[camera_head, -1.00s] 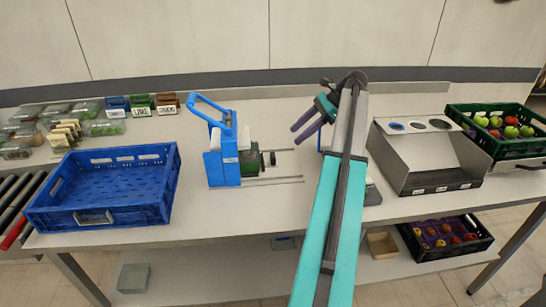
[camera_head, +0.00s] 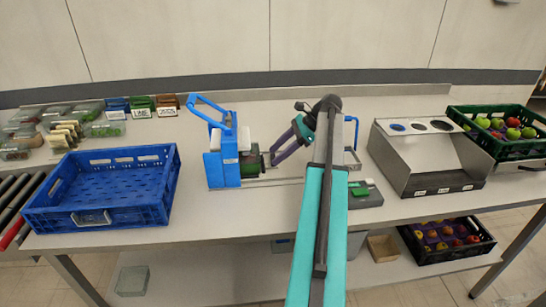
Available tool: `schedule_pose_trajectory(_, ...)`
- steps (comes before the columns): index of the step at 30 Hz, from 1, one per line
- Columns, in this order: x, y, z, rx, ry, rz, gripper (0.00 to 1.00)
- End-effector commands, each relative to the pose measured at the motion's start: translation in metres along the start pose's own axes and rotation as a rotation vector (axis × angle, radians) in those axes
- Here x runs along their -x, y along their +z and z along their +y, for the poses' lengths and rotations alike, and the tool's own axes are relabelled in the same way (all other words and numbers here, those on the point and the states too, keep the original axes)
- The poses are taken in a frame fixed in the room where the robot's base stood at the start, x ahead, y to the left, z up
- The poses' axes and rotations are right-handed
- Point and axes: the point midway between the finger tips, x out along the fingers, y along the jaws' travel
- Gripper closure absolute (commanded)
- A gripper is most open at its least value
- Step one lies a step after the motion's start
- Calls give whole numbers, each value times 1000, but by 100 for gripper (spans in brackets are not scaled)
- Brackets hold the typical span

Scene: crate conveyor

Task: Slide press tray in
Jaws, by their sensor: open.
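The blue press (camera_head: 222,150) stands on the table left of my arm, with its blue handle raised. Its dark green tray (camera_head: 251,163) sits at the right side of the press, over metal rails (camera_head: 272,182) that run out to the right. My gripper (camera_head: 274,158) is open, with its purple fingers pointing down and left close to the tray's right end. I cannot tell whether the fingers touch the tray. My arm link partly blocks the table to the right of the rails.
An empty blue crate (camera_head: 104,187) stands at the left. A grey device with a green part (camera_head: 363,190) and a metal chute box (camera_head: 424,157) are to the right. A green crate of apples (camera_head: 505,131) is at the far right. Packs and labelled boxes (camera_head: 141,105) stand at the back left.

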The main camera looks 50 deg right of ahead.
Motion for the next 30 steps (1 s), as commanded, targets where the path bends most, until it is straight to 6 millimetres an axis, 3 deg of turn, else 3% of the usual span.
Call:
schedule_pose_trajectory(7,-23,0,0,0,0,0,47)
schedule_pose_trajectory(19,-26,-1,0,-1,-2,0,49)
schedule_pose_trajectory(28,-26,-1,0,-1,-3,0,99)
schedule_pose_trajectory(30,-25,-1,0,-1,-3,0,100)
